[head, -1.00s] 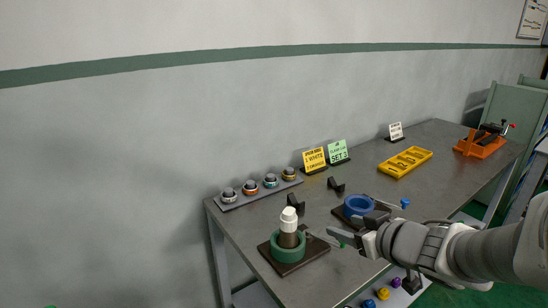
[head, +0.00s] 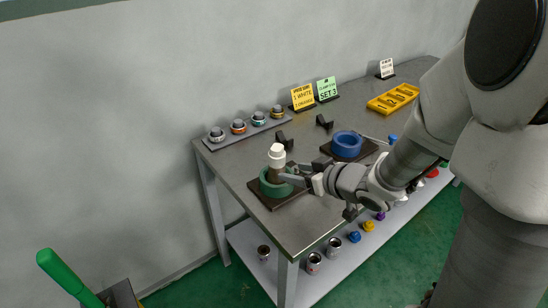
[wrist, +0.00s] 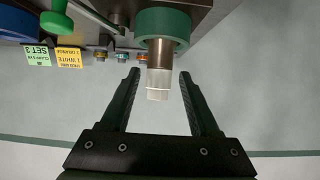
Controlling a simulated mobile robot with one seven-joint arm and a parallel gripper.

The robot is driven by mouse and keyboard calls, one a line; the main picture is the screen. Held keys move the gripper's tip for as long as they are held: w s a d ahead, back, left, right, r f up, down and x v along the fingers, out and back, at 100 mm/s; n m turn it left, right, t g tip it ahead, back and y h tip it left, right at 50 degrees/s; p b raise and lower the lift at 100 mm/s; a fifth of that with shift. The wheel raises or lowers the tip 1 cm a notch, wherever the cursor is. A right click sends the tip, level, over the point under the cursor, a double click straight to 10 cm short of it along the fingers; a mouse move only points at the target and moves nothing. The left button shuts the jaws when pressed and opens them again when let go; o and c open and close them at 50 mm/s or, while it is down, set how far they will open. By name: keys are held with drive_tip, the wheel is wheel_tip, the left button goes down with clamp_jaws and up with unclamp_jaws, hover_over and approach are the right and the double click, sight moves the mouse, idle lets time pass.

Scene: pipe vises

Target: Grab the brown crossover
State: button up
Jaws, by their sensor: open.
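The brown crossover (head: 275,173) appears to be the brown cylinder standing upright in the round green vise (head: 272,188), with a white stepped piece (head: 277,155) on top of it. In the wrist view the brown cylinder (wrist: 160,52) comes out of the green ring (wrist: 163,24), and the white piece (wrist: 158,84) points toward my palm. My gripper (head: 287,175) is open beside the vise. In the wrist view the fingers (wrist: 158,75) lie on either side of the cylinder and white piece, with visible gaps. The head view hides part of the vise behind the fingers.
A blue vise (head: 347,145) stands to the right on the table (head: 228,158). Black brackets (head: 284,140), a rack of capped fittings (head: 238,131), yellow and green signs (head: 327,89) and a yellow tray (head: 392,98) stand farther back. Cups and coloured parts sit on the lower shelf (head: 285,262).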

sight(282, 168)
drive_tip(key=b+x, duration=0.1)
drive_tip(key=x, duration=0.2)
drive_tip(key=shift+w+f, duration=0.15)
drive_tip(key=shift+f, duration=0.05)
drive_tip(key=b+x, duration=0.2)
drive_tip(key=x, duration=0.3)
drive_tip(key=shift+w+a, duration=0.1)
drive_tip(key=shift+a, duration=0.15)
clamp_jaws()
drive_tip(key=shift+w+r, duration=0.1)
drive_tip(key=shift+r, duration=0.1)
